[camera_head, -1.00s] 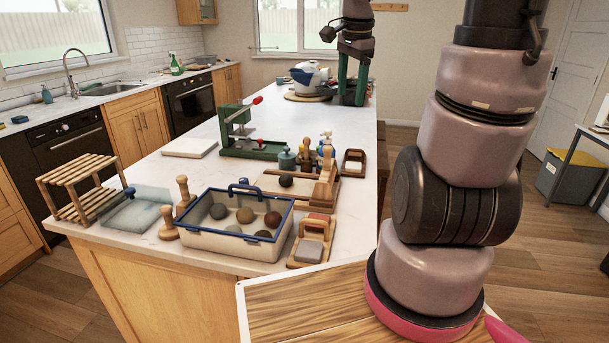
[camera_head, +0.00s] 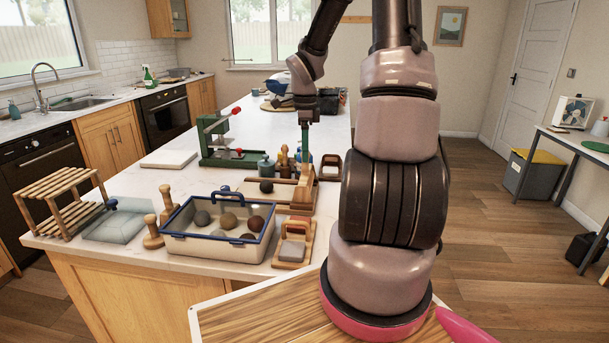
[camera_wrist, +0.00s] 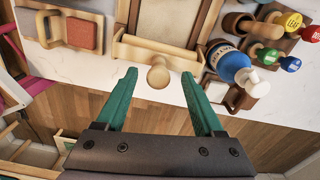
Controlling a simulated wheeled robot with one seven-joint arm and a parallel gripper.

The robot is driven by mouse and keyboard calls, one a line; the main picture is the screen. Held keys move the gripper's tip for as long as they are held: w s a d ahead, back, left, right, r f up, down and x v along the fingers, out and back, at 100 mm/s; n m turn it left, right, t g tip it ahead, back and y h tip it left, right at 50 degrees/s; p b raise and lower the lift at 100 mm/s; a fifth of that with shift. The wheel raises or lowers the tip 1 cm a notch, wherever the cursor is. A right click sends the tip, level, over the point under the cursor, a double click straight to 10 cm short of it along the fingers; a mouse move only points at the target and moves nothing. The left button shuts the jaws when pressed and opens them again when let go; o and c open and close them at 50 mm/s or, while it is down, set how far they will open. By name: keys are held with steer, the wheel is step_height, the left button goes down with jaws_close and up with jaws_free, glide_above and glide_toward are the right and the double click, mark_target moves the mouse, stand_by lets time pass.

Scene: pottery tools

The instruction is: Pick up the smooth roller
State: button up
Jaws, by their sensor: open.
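My gripper (camera_head: 305,150) hangs over the counter near the far end of the wooden board, its green fingers pointing down. In the wrist view my gripper (camera_wrist: 160,80) is open and empty. A pale wooden piece with a round knob (camera_wrist: 158,76) lies between and beyond the fingertips, beside a wooden crossbar (camera_wrist: 155,52) at the board's end; I take it for the smooth roller, but cannot be certain. From the head, an upright wooden piece (camera_head: 303,188) stands at that board end, partly overlapped by other tools. No contact with the fingers shows.
A blue-rimmed tray (camera_head: 190,246) holds several clay balls. A wooden holder with a grey block (camera_head: 293,250) stands beside it. A blue bottle (camera_wrist: 232,66) and colored-topped tools are close right of the fingers. A green press (camera_head: 215,140) stands farther back. The counter's edge runs below the knob.

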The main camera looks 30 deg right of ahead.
mark_target(306, 173)
step_height(306, 173, down, 5)
steer(key=shift+s+d, duration=0.1)
jaws_close()
stand_by(1.5)
